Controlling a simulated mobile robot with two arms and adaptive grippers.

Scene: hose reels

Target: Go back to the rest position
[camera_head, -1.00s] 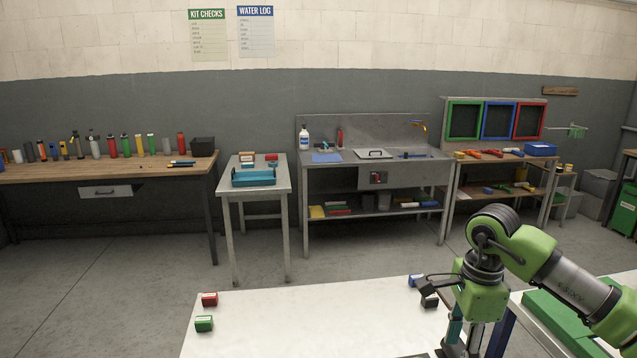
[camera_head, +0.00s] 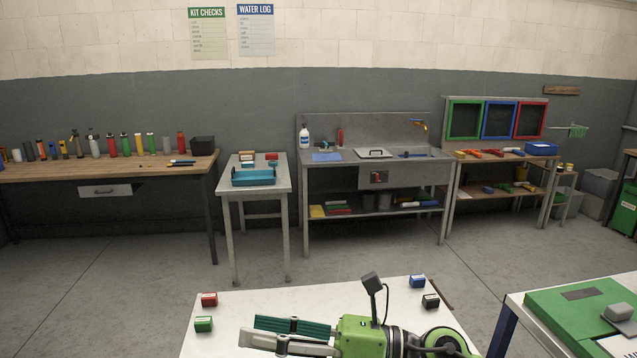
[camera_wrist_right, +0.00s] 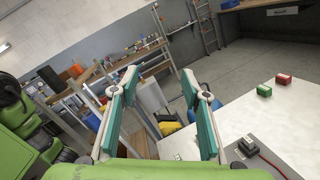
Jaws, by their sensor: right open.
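My right gripper (camera_head: 251,331) is low over the near white table (camera_head: 330,300) in the head view, with its teal fingers pointing left. In the right wrist view its two fingers (camera_wrist_right: 159,78) stand well apart with nothing between them. My right arm comes in from the lower right, cut off by the bottom edge. My left gripper is in neither view.
On the white table are red (camera_head: 209,299) and green (camera_head: 203,324) blocks at left, and blue (camera_head: 417,281) and black (camera_head: 430,300) blocks at right. A green case (camera_head: 590,310) lies on another table. Open floor (camera_head: 140,270) lies beyond.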

